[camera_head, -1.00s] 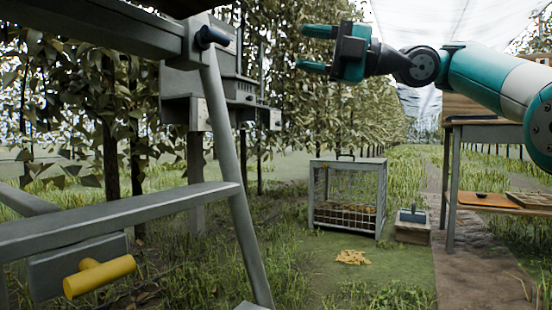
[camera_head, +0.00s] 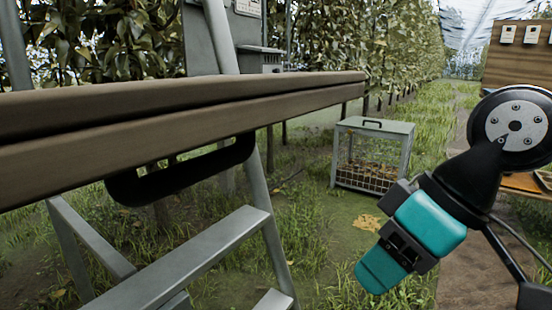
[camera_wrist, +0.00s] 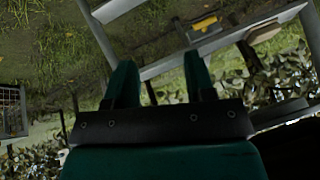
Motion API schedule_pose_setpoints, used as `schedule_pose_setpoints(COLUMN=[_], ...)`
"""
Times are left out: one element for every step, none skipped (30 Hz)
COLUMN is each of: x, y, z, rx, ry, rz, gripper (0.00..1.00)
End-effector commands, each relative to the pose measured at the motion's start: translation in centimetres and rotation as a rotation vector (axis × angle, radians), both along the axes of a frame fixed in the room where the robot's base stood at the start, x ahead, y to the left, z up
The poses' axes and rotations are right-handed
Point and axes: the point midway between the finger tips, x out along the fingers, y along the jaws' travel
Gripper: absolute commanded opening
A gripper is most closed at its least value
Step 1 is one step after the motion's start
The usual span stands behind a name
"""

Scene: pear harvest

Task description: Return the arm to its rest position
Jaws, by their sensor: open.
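My gripper (camera_head: 384,272) is at the lower right of the head view, with teal fingers pointing down and to the left. My arm's black wrist and round joint are above it. In the wrist view my gripper (camera_wrist: 157,80) shows two teal fingers spread apart, with nothing between them. In the head view it is apart from the wooden beam and the ladder.
A wooden beam (camera_head: 200,120) with a black handle crosses the left. A grey step ladder (camera_head: 190,258) stands below it. A wire cage (camera_head: 373,155) stands on the grass behind my gripper. A wooden bench with panels (camera_head: 518,60) is at right. Trees line the back.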

Motion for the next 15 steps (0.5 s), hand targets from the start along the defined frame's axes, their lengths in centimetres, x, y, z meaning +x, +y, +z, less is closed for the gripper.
schedule_pose_setpoints(x=[-2.2, -3.4, -4.9, -6.1, -6.6, -6.2, -6.1, -6.1, -6.1, -6.1, -6.1, -6.1, -6.0, -6.0, -6.0], y=[-0.8, -1.4, -2.2, -2.7, -3.1, -2.9, -2.9, -2.9, -2.9, -2.9, -2.9, -2.8, -2.8, -2.8, -2.8], z=[0.5, 0.2, -0.3, -0.5, -0.3, 0.9, 1.6, 2.3, 3.2, 3.9, 4.7, 5.7, 6.6, 7.5, 8.9], rx=[-0.037, -0.061, -0.094, -0.118, -0.132, -0.125, -0.124, -0.123, -0.123, -0.123, -0.123, -0.121, -0.121, -0.121, -0.121], ry=[0.067, 0.106, 0.159, 0.194, 0.215, 0.205, 0.204, 0.204, 0.203, 0.202, 0.202, 0.202, 0.202, 0.202, 0.2], rz=[-0.036, -0.063, -0.096, -0.122, -0.138, -0.134, -0.133, -0.133, -0.133, -0.132, -0.132, -0.131, -0.131, -0.131, -0.13], gripper=[0.5, 0.5, 0.5, 0.5, 0.5, 0.5, 0.5, 0.5, 0.5, 0.5, 0.5, 0.5, 0.5, 0.5, 0.5])
